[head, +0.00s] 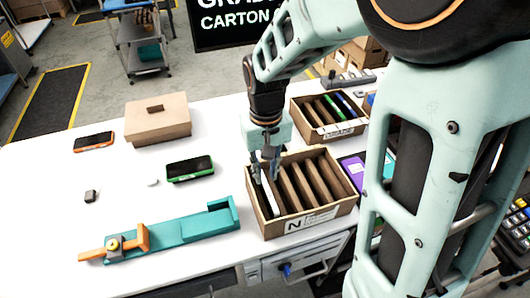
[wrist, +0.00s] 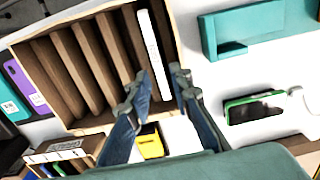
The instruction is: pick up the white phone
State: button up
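The white phone (head: 270,201) stands on edge in the leftmost slot of the near brown carton (head: 310,221), marked N. In the wrist view the white phone (wrist: 151,45) shows as a narrow white strip along the carton's side wall. My gripper (head: 265,177) is over the left part of this carton, fingers pointing down. In the wrist view my gripper (wrist: 160,78) is open, with one fingertip on each side of the phone's near end. A gap shows between fingers and phone; whether the tips reach below its top edge I cannot tell.
A second carton (head: 331,124) with several phones stands behind. A green-cased phone (head: 190,169), an orange-cased phone (head: 94,142), a closed box (head: 158,119) and a teal fixture (head: 176,233) lie to the left. A yellow object (wrist: 150,142) shows between my fingers.

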aim_at(267, 188)
jog(key=f, duration=0.7)
jog(key=shift+d+f+p, duration=0.25)
jog(key=shift+p, duration=0.1)
grip_shut()
